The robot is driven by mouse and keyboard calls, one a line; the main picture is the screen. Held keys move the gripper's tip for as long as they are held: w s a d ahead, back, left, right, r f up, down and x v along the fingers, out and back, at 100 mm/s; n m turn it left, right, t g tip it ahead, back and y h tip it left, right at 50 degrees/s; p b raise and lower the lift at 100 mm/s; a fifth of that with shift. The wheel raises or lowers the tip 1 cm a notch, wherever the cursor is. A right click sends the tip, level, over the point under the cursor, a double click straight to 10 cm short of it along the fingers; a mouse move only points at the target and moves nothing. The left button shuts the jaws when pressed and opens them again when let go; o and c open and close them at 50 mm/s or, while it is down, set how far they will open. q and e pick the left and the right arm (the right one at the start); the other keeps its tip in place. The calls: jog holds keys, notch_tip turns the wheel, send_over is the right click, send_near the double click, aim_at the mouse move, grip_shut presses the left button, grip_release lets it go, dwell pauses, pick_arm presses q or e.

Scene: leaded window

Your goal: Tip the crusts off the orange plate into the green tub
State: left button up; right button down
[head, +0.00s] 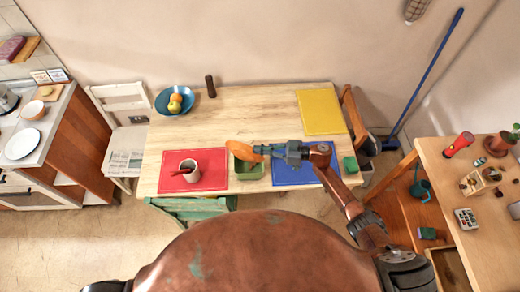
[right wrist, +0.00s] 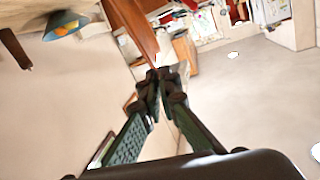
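The orange plate (head: 243,151) is held steeply tilted over the green tub (head: 249,174), its left part hanging above the tub's far side. My right gripper (head: 268,150) is shut on the plate's right edge. In the right wrist view the fingertips (right wrist: 161,82) meet on the plate (right wrist: 134,28), which is seen nearly edge-on. I cannot make out any crusts on the plate; the plate partly covers the tub, and its contents are too small to tell. My left gripper is out of view.
The tub stands on the wooden table (head: 240,105) between a red mat (head: 214,180) bearing a mug (head: 189,168) and a blue mat (head: 292,177). A green sponge (head: 350,164) is to the right. A fruit bowl (head: 163,107) stands at the back left; the back middle is clear.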

dwell(0.5)
jog(key=s+a+r+n+t+h+b, duration=0.1)
jog(key=s+a+n+t+h+b, duration=0.2)
jog(key=s+n, duration=0.5)
jog(key=shift+a+r+n+h+b, duration=0.3)
jog(key=shift+a+n+b, duration=0.25)
jog(key=shift+n, duration=2.15)
jog(key=shift+d, duration=0.1)
jog(key=shift+f, duration=0.1)
